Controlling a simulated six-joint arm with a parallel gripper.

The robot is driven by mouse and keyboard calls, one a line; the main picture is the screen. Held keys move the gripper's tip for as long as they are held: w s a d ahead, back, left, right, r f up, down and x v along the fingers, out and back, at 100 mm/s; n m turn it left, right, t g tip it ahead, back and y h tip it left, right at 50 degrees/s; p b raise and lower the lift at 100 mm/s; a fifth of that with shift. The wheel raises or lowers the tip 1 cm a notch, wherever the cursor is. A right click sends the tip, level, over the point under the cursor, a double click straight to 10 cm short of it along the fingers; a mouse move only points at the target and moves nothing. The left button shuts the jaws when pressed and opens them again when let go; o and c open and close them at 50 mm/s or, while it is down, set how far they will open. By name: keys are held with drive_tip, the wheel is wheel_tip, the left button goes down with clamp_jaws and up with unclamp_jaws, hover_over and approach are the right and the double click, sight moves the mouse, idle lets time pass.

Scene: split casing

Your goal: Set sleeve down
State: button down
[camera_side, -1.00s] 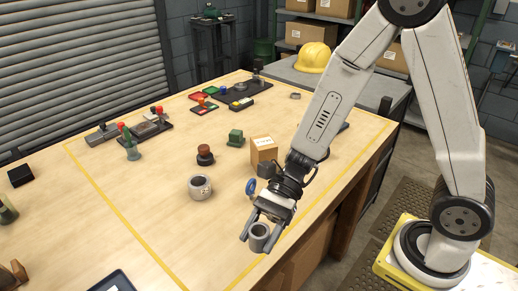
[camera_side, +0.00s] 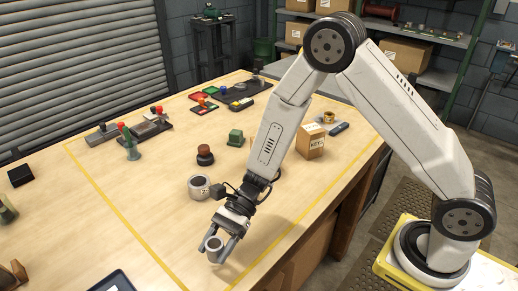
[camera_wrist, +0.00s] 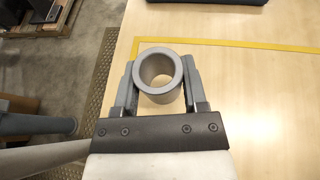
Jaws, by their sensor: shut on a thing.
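The sleeve is a short grey hollow cylinder (camera_side: 213,246), held between the fingers of my gripper (camera_side: 218,249). In the wrist view the sleeve (camera_wrist: 159,76) sits upright between the two fingers of my gripper (camera_wrist: 160,88), its open bore facing the camera. My gripper is shut on it. In the side view the sleeve is over the near part of the wooden table (camera_side: 165,235), inside the yellow line. I cannot tell whether its underside touches the table.
A pale round ring-like part (camera_side: 199,187) stands just behind my gripper. A dark tray (camera_side: 113,282) lies at the near edge. The table left of my gripper is clear.

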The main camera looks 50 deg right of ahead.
sight(215, 257)
drive_tip(key=shift+w+f, duration=0.1)
drive_tip(key=shift+w+a+f, duration=0.15)
drive_tip(key=shift+f, duration=1.6)
drive_tip(key=shift+f, duration=0.15)
drive_tip(key=shift+c, duration=0.7)
unclamp_jaws()
drive_tip(key=shift+w+d+r, duration=0.1)
drive_tip(key=shift+d+r, duration=0.3)
drive_tip(key=shift+d, duration=0.1)
drive_tip(key=v, duration=1.1)
